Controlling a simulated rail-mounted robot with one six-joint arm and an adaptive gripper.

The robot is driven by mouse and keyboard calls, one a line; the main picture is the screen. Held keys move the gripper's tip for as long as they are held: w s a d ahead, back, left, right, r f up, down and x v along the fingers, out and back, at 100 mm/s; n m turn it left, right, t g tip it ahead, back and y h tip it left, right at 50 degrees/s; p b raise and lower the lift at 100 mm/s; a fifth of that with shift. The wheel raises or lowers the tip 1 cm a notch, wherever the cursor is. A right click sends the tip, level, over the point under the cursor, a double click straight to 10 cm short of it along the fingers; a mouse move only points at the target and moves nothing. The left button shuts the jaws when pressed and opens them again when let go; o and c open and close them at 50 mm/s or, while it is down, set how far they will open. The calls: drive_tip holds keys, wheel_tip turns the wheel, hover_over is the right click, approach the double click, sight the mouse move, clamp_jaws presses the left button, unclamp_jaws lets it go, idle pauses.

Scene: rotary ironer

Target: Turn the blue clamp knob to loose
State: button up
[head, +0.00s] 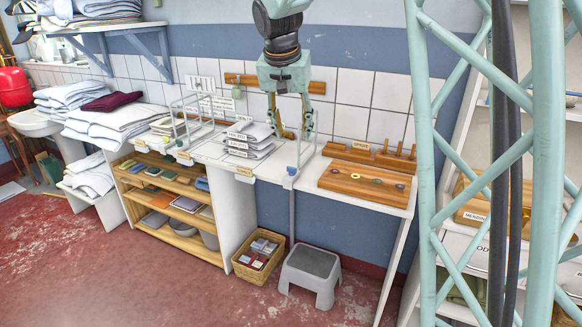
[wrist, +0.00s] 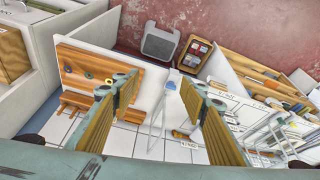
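A small blue clamp piece (head: 292,171) sits at the front edge of the white counter, at the foot of a thin pale frame. It also shows in the wrist view (wrist: 171,85), beyond and between my fingers. I cannot make out the knob's shape or its setting. My gripper (head: 295,134) hangs above the counter near the wall, above and behind the blue clamp. In the wrist view my gripper (wrist: 158,90) has its two ochre-padded fingers wide apart. Nothing is held between them.
Labelled stacks of folded cloth (head: 250,138) lie left of the clamp. A wooden board with rings (head: 365,184) and a peg rack (head: 370,156) are to the right. A grey step stool (head: 311,272) and a basket (head: 258,258) stand on the floor below.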

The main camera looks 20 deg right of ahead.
sight(291, 168)
drive_tip(key=w+d+f+m, duration=0.1)
drive_tip(key=w+f, duration=0.5)
drive_tip(key=w, duration=0.2)
drive_tip(key=w+d+f+m+h, duration=0.1)
drive_tip(key=w+d+f, duration=0.1)
drive_tip(key=w+f, duration=0.4)
drive_tip(key=w+p, duration=0.1)
drive_tip(key=w, duration=0.2)
drive_tip(key=shift+w+d+f, duration=0.2)
drive_tip(key=shift+f, duration=0.05)
drive_tip(key=shift+f, duration=0.1)
drive_tip(key=shift+b+x, duration=1.3)
drive_tip(key=shift+x, duration=5.45)
drive_tip(key=shift+s+f, duration=0.1)
drive_tip(key=shift+s, duration=0.05)
drive_tip(key=c, duration=0.9)
